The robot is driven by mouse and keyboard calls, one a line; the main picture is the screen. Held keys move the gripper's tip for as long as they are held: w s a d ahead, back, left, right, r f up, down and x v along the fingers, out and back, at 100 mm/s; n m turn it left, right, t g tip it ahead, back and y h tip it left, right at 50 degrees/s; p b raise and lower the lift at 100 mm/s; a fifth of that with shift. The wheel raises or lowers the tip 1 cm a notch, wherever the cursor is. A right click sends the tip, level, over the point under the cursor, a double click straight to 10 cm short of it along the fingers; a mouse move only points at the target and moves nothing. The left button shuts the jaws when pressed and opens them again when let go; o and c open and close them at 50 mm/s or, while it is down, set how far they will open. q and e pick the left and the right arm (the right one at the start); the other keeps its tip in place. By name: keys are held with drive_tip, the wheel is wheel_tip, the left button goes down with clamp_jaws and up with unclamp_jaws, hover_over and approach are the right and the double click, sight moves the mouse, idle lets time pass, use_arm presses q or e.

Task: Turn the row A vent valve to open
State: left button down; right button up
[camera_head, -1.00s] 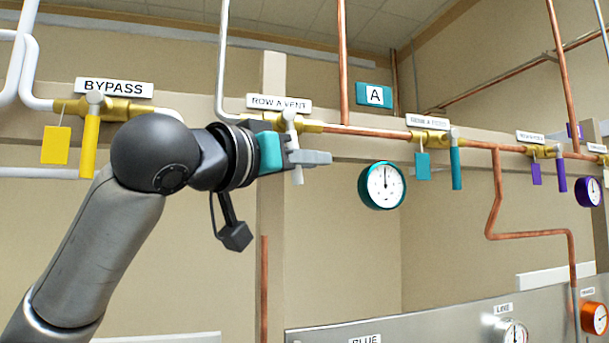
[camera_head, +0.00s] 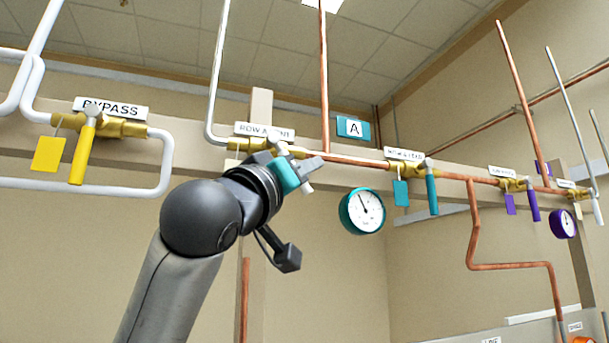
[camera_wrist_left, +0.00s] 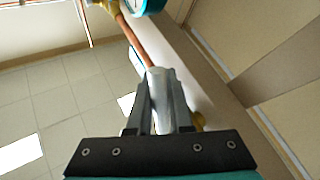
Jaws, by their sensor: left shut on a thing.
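The row A vent valve is a brass body (camera_head: 238,145) under a "ROW A VENT" label (camera_head: 264,131) in the head view. Its pale lever slants down to the right, with its lower tip (camera_head: 308,188) showing below the fingers. My left gripper (camera_head: 308,169) is shut on this lever, and its fingers and wrist hide part of it and of the valve. In the left wrist view the pale lever (camera_wrist_left: 159,88) lies between the two grey fingers. My right gripper is in neither view.
The bypass valve's yellow lever (camera_head: 83,152) and yellow tag (camera_head: 48,154) are at left. A teal gauge (camera_head: 362,211) and a teal lever (camera_head: 432,193) are to the right on the copper line.

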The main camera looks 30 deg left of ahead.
use_arm(q)
drive_tip(key=c, duration=0.8)
unclamp_jaws()
drive_tip(key=shift+c, duration=0.2)
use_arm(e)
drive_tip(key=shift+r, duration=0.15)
